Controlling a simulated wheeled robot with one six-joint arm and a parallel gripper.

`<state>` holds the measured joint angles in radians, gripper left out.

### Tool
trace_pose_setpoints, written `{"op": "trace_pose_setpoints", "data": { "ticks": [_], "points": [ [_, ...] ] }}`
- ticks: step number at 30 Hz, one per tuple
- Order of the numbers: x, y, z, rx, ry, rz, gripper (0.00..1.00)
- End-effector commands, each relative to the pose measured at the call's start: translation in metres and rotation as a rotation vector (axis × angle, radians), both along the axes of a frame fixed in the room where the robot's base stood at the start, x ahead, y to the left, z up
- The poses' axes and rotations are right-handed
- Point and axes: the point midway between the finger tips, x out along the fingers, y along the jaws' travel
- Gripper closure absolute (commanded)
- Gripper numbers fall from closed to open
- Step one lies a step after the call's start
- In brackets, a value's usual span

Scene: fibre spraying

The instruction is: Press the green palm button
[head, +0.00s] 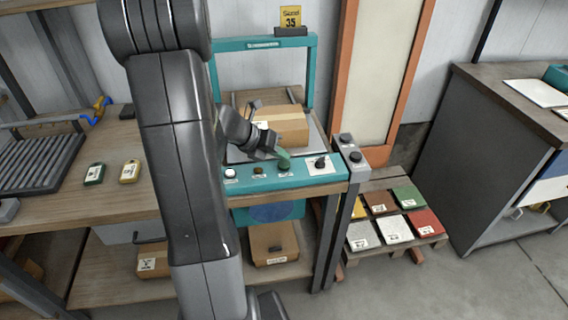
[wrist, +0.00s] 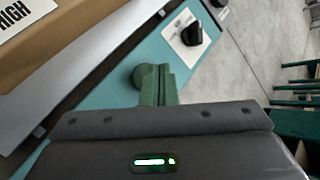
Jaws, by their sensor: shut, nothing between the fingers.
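The green palm button (wrist: 141,76) is a round dark green mushroom head on the teal control panel. In the wrist view my gripper (wrist: 164,72) is shut, with its green fingers together and their tips right beside the button, overlapping its right side. In the head view my gripper (head: 285,156) comes down from the left onto the panel, directly over the green button (head: 284,167), and partly hides it. Nothing is between the fingers. I cannot tell whether the tips touch the button.
A cardboard box (head: 282,128) stands behind, under a teal frame (head: 311,75). A grey post (head: 352,160) with dark buttons stands right.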

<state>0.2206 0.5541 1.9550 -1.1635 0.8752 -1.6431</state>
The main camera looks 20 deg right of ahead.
Motion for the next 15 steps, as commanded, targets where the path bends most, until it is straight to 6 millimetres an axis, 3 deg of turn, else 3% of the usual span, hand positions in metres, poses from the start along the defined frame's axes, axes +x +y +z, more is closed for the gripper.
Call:
{"op": "trace_pose_setpoints", "data": {
  "ticks": [15],
  "points": [
    [-0.0002,0.0000,-0.0082,0.001,0.000,-0.001,1.00]
  ]
}}
